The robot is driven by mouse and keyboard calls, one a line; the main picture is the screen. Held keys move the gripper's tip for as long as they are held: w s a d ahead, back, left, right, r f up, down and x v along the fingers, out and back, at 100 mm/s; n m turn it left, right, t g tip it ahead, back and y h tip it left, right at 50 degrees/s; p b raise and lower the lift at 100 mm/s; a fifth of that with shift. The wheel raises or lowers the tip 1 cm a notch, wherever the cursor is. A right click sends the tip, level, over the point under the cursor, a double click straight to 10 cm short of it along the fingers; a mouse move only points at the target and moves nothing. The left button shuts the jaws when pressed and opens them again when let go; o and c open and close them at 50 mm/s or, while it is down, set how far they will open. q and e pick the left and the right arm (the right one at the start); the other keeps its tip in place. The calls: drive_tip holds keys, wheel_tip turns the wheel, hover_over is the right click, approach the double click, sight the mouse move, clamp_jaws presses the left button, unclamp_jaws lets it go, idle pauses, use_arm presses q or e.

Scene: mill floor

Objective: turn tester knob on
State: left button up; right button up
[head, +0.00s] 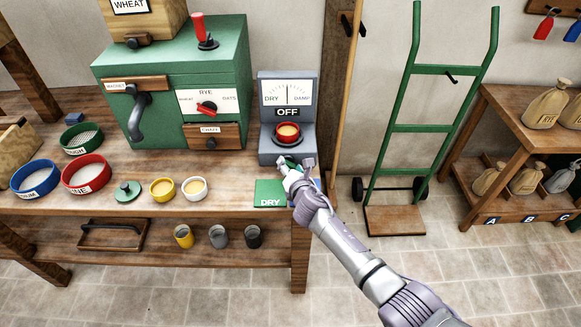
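The tester (268,98) is a grey unit at the right end of the bench. Its dial (288,93) reads DRY on the left and DAMP on the right, and the label (288,113) below says OFF. A red-rimmed cup (288,132) of pale grain sits in it. My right gripper (294,166) is right in front of the tester's lower front. A small green part (283,160) shows there, mostly hidden by the fingers; I cannot tell if it is the knob. Whether the fingers are open or touching it is unclear. My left gripper is out of view.
A green DRY card (270,193) lies beside the gripper, with a blue card partly hidden behind it. Yellow (162,189) and white (194,188) bowls stand to the left. The green mill (172,60) stands left of the tester. A green hand truck (425,128) is at right.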

drive_tip(key=o, duration=0.4)
drive_tip(key=shift+s+d, duration=0.1)
drive_tip(key=v, duration=1.1)
drive_tip(key=shift+s+r, duration=0.2)
drive_tip(key=shift+s, duration=0.15)
